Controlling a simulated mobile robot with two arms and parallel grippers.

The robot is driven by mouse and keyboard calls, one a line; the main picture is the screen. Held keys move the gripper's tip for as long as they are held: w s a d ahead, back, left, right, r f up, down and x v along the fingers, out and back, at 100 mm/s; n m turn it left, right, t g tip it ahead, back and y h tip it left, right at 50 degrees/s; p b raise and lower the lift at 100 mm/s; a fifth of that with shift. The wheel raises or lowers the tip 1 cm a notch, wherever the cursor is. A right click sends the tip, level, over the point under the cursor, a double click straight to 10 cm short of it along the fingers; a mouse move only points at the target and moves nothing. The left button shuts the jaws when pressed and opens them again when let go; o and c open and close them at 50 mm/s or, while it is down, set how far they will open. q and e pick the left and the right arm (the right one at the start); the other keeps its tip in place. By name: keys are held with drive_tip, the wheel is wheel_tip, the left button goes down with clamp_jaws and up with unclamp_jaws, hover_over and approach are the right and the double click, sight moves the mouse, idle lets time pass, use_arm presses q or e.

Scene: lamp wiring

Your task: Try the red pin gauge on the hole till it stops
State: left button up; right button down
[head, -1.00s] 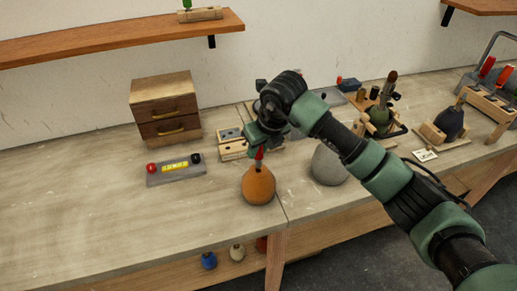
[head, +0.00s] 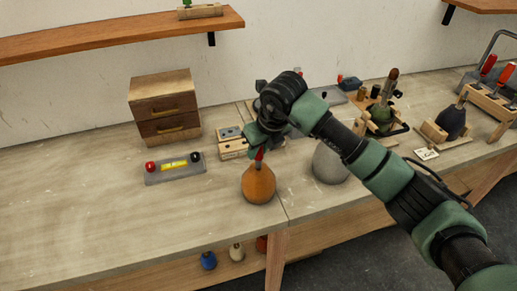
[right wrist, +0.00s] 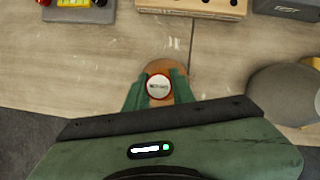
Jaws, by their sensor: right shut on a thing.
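The red pin gauge (head: 259,156) is upright between the fingers of my right gripper (head: 260,150). In the right wrist view its round white, red-rimmed top (right wrist: 158,87) sits between the green fingers. The orange rounded lamp body (head: 258,186) stands on the bench straight under it, and its edge shows behind the gauge in the right wrist view (right wrist: 157,66). The gauge's lower end is at the top of the orange body. The hole itself is hidden, so I cannot tell how deep the pin is. My left gripper is not in view.
A grey tester with red and black knobs (head: 175,168) lies left of the orange body. A drilled wooden block (head: 233,152) is behind it. A grey rounded body (head: 329,165) stands close on the right. A small drawer chest (head: 165,108) is at the back.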

drive_tip(key=shift+f+b, duration=0.45)
idle(0.8)
drive_tip(key=shift+r, duration=0.15)
idle(0.8)
drive_tip(key=shift+r+p, duration=1.45)
drive_tip(key=shift+r, duration=1.95)
